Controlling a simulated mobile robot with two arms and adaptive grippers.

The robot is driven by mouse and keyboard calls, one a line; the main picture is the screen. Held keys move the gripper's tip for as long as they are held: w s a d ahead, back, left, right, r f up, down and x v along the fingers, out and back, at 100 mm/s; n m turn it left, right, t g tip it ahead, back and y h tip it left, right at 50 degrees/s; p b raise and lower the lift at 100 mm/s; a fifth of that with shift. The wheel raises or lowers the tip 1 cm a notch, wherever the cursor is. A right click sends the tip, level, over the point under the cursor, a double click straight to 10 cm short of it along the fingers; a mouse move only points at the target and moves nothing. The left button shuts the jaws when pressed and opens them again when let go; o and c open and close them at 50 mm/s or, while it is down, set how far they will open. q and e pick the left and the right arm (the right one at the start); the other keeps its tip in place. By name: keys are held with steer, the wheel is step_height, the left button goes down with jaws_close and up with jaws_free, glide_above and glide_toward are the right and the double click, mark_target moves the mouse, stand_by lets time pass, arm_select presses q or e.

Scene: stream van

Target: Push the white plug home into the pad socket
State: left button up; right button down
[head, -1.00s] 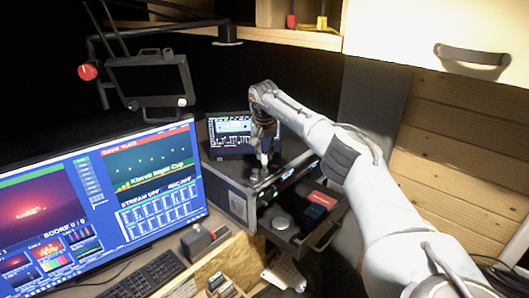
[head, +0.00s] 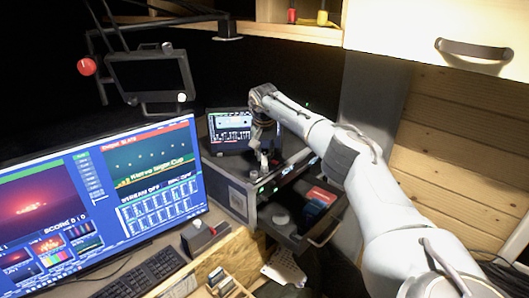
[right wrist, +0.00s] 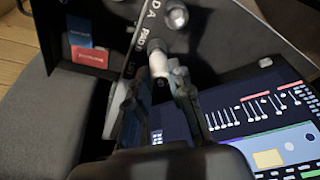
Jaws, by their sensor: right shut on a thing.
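The white plug (right wrist: 157,62) is between the fingers of my right gripper (right wrist: 154,78) in the right wrist view. Its far end points at the dark panel, close to the printed word PAD. The pad socket itself is hidden behind the plug, and I cannot tell how deep the plug sits. My left gripper is not in view.
A round metal connector (right wrist: 176,14) is on the panel near the plug. A lit mixer screen (head: 230,132) stands behind the gripper. An open drawer (head: 324,232) with red and blue items juts out from the case. A large monitor (head: 150,185) fills the left.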

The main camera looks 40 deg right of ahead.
steer(key=shift+f, duration=0.35)
steer(key=c, duration=1.1)
jaws_free()
steer(key=shift+r, duration=0.2)
steer(key=v, duration=1.1)
steer(key=shift+a+r, duration=0.1)
steer(key=shift+r, duration=0.2)
steer(key=shift+s+f, duration=0.1)
